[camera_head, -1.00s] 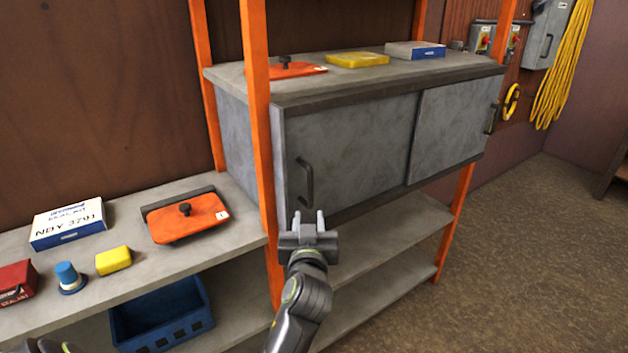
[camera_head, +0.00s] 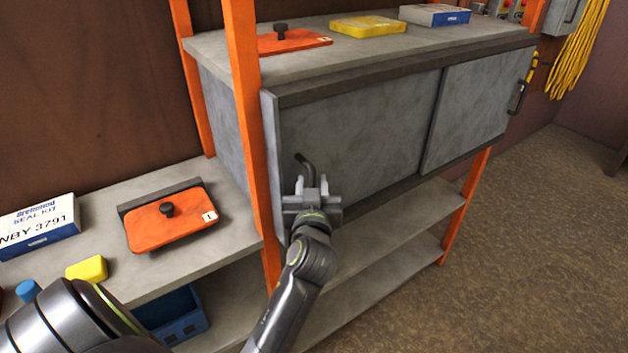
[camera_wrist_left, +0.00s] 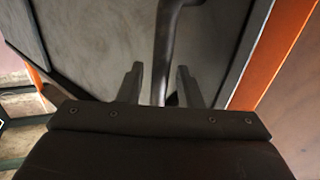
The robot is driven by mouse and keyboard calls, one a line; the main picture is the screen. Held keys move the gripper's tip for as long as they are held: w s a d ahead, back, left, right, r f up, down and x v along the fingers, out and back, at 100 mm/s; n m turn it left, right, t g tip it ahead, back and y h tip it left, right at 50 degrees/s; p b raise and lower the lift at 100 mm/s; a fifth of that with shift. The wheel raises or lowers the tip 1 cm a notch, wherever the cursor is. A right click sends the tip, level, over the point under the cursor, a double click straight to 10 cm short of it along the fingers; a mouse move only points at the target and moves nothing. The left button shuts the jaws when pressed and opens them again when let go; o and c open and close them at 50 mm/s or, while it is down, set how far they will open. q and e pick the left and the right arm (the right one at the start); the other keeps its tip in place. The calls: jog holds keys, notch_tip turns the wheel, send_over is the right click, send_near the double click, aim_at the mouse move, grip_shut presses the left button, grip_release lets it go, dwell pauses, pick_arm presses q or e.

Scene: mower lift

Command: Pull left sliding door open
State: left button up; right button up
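The left sliding door (camera_head: 365,125) is a grey panel covering the left part of the cabinet front, and it looks shut. Its dark bar handle (camera_head: 305,164) stands upright near the door's left edge; the lower part is hidden behind my gripper. My left gripper (camera_head: 311,186) is open at the handle, with its fingers pointing at the door. In the left wrist view, the handle (camera_wrist_left: 165,50) runs down between the two spread fingertips (camera_wrist_left: 160,82), with gaps on both sides. My right gripper is not in view.
The right sliding door (camera_head: 480,108) has its own handle (camera_head: 517,97). An orange post (camera_head: 247,130) stands close left of my gripper. A lower shelf at left bears an orange plate (camera_head: 165,228), a seal kit box (camera_head: 40,225) and a yellow block (camera_head: 87,268). Open floor lies right.

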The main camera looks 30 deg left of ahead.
pick_arm(q)
jog(key=shift+s+d+r, duration=0.1)
jog(key=shift+s+d, duration=0.05)
jog(key=shift+s, duration=0.1)
jog(key=shift+d+r, duration=0.1)
jog(key=shift+c, duration=1.2)
grip_shut()
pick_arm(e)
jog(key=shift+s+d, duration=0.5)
pick_arm(q)
jog(key=shift+w, duration=0.1)
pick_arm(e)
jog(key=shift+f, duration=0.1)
